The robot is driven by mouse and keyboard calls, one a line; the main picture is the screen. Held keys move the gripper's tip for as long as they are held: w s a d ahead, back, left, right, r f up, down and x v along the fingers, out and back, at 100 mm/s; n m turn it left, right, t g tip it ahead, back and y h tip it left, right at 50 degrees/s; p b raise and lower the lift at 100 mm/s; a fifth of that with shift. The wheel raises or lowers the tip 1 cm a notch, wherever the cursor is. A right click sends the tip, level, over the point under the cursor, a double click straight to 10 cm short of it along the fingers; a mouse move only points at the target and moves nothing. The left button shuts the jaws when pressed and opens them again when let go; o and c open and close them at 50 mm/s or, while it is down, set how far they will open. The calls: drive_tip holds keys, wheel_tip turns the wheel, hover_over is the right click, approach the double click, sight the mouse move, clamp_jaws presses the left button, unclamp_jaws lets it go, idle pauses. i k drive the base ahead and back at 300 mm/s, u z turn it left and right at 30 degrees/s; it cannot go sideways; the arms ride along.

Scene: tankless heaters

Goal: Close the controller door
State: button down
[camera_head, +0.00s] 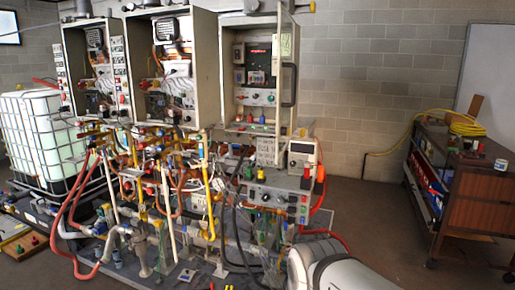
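The controller cabinet (228,60) is the right-hand one of three grey cabinets on the rig. Its front is open, and a red lit display and several knobs show inside. What looks like its door (285,110) stands swung out at the cabinet's right side, seen nearly edge-on. The door has a black vertical handle (289,84) and a pale label near its top. A white rounded part of my arm shows at the bottom middle, well below and in front of the door. My gripper is not in view, so nothing shows touching the door.
Two more open cabinets (204,70) stand to the left, above dense pipes and hoses. A control box (270,196) and a meter (301,152) sit below the controller. A white caged tank (40,135) is far left. A wooden cart (480,205) is right; floor before it is clear.

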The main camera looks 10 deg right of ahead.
sight(285, 98)
drive_tip(key=z, duration=0.05)
drive_tip(key=i, duration=1)
drive_tip(key=u, duration=0.05)
